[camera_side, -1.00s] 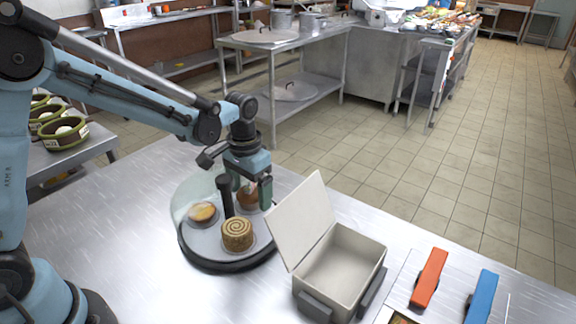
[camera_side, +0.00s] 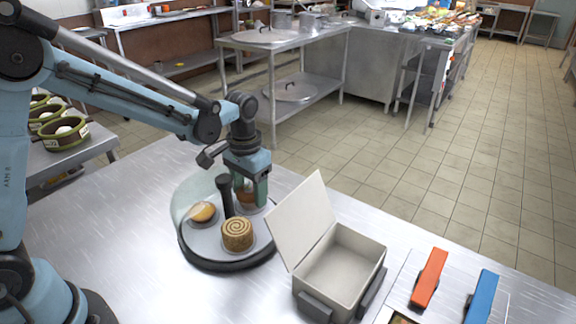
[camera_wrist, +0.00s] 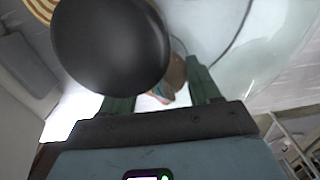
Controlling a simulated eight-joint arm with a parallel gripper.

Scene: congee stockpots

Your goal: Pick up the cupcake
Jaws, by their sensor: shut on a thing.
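The cupcake (camera_side: 245,198) is a small brown-sided cake at the back right of a round grey tray (camera_side: 205,243). My gripper (camera_side: 251,192) points down over it, its fingers closed in on the cupcake's sides. In the wrist view the cupcake (camera_wrist: 176,76) shows as a brown and pale shape between my fingers, partly hidden by a large black knob (camera_wrist: 110,45). I cannot tell whether the cupcake is clear of the tray.
A spiral roll (camera_side: 238,234) and a golden pastry (camera_side: 202,212) share the tray, with a black post (camera_side: 225,196) among them. A clear cover (camera_side: 185,197) stands at its left. An open beige box (camera_side: 342,268) is to the right, beyond it orange (camera_side: 429,278) and blue (camera_side: 481,297) handles.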

